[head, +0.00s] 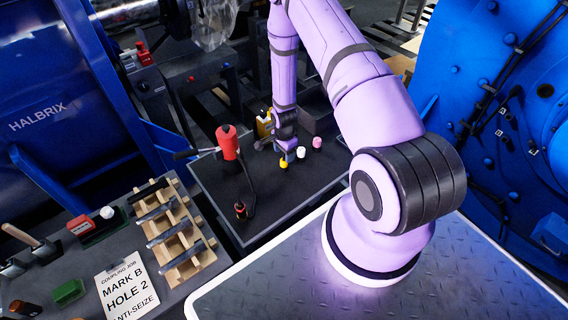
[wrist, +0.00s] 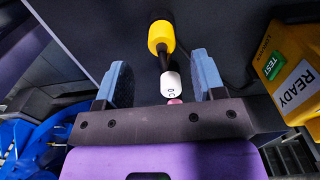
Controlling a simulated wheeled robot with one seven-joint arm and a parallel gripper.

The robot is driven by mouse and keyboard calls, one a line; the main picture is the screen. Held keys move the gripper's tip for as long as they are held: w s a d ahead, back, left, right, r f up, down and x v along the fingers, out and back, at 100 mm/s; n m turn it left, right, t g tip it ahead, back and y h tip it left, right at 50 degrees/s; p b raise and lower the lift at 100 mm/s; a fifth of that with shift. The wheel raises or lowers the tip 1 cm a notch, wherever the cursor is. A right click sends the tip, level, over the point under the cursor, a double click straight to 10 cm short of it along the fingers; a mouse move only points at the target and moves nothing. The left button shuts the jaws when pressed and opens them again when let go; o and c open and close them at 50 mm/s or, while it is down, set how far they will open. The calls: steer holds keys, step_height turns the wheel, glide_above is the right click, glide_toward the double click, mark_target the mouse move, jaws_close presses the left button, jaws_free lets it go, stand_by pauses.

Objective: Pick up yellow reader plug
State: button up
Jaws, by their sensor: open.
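The yellow reader plug (head: 283,163) stands on the dark bench top, at the near left end of a short row with a white plug (head: 300,152) and a pink plug (head: 317,143). In the wrist view the yellow plug (wrist: 161,37) lies beyond the fingertips, near the top centre. The white plug (wrist: 171,83) appears between the fingers, and the pink one (wrist: 174,101) is mostly hidden by the gripper body. My gripper (wrist: 160,76) is open with nothing held. In the head view my gripper (head: 286,138) is just behind the yellow plug; its fingers are partly hidden.
A yellow reader box marked READY (wrist: 297,75) stands beside the gripper. A red-headed tool (head: 228,142) stands left of the plugs on the bench (head: 215,180). A wooden rack (head: 172,232) is farther left. Blue machines flank the bench. Bare bench lies in front of the plugs.

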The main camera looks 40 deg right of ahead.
mark_target(284, 159)
steer(key=shift+w+f, duration=0.1)
steer(key=shift+f, duration=2.7)
steer(key=c, duration=1)
